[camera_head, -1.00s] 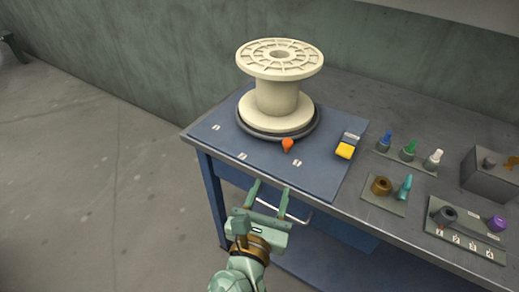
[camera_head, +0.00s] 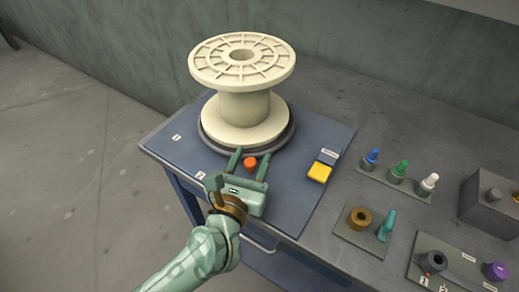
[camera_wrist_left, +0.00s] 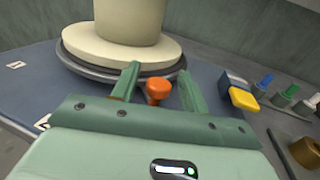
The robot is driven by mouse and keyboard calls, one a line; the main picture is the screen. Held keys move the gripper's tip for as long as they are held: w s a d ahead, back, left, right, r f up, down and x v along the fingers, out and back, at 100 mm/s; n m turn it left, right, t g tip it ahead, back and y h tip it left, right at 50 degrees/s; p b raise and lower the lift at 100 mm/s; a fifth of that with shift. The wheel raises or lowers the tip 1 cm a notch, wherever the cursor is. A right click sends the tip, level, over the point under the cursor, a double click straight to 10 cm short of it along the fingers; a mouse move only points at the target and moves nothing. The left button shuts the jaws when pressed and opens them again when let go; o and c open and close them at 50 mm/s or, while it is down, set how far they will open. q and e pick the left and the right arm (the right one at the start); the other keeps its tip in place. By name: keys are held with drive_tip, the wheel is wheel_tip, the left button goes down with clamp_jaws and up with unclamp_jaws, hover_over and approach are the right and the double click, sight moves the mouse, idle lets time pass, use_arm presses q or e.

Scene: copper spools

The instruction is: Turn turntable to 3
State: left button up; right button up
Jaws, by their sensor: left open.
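A cream spool (camera_head: 243,95) stands upright on the dark round turntable (camera_head: 215,148) on the blue mat. An orange knob (camera_head: 250,163) sits at the turntable's front edge; it also shows in the left wrist view (camera_wrist_left: 158,90). Number labels lie on the mat: a 1 (camera_head: 177,137) at the left and a 2 (camera_head: 201,175) at the front left. The label 3 is not visible. My left gripper (camera_head: 249,160) is open, its two fingers on either side of the orange knob, with gaps showing in the wrist view. My right gripper is not in view.
A yellow and dark-blue block (camera_head: 320,171) lies on the mat, right of the gripper. Blue, green and white pegs (camera_head: 398,172), a brown ring (camera_head: 359,217) and a grey box (camera_head: 487,210) stand further right on the bench.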

use_arm(q)
clamp_jaws()
drive_tip(key=shift+d+n+t+y, duration=0.3)
drive_tip(key=shift+d+n+y, duration=0.3)
drive_tip(key=shift+d+y, duration=0.15)
drive_tip(key=shift+w+d+y, duration=0.1)
drive_tip(key=shift+d+y, duration=0.2)
drive_tip(key=shift+y, duration=0.15)
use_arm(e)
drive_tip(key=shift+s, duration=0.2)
use_arm(q)
unclamp_jaws()
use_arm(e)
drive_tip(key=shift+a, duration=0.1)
